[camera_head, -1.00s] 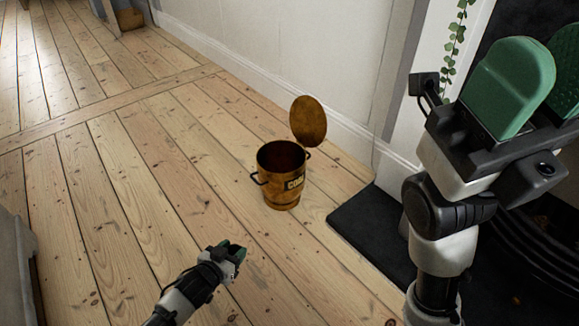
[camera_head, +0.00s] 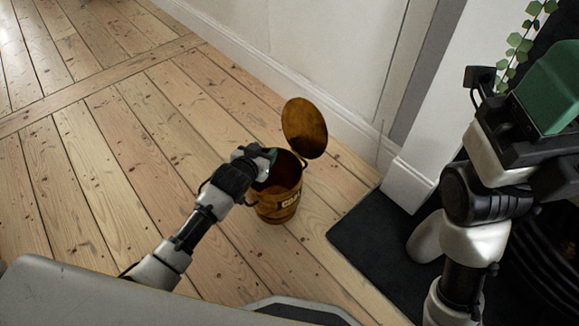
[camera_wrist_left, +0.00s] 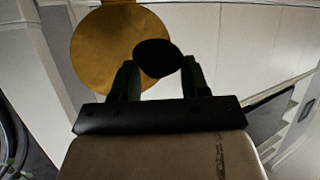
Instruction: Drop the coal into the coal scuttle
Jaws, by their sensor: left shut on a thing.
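The coal scuttle (camera_head: 278,204) is a brass-coloured bucket with a dark label, upright on the floorboards. Its round lid (camera_head: 304,127) stands open at the back, and the lid also shows in the left wrist view (camera_wrist_left: 92,52). My left gripper (camera_head: 270,157) is at the scuttle's left rim, by the open mouth. In the left wrist view its green fingers (camera_wrist_left: 158,78) are shut on a dark, rounded lump of coal (camera_wrist_left: 157,58), with the lid behind it. The coal is hard to make out in the head view. My right gripper's green finger (camera_head: 552,88) shows at the right edge, partly cut off.
A black hearth slab (camera_head: 362,236) lies on the floor right of the scuttle. A white wall with skirting (camera_head: 300,85) runs behind it. A hanging green plant (camera_head: 520,45) is at the upper right. The floor to the left is clear.

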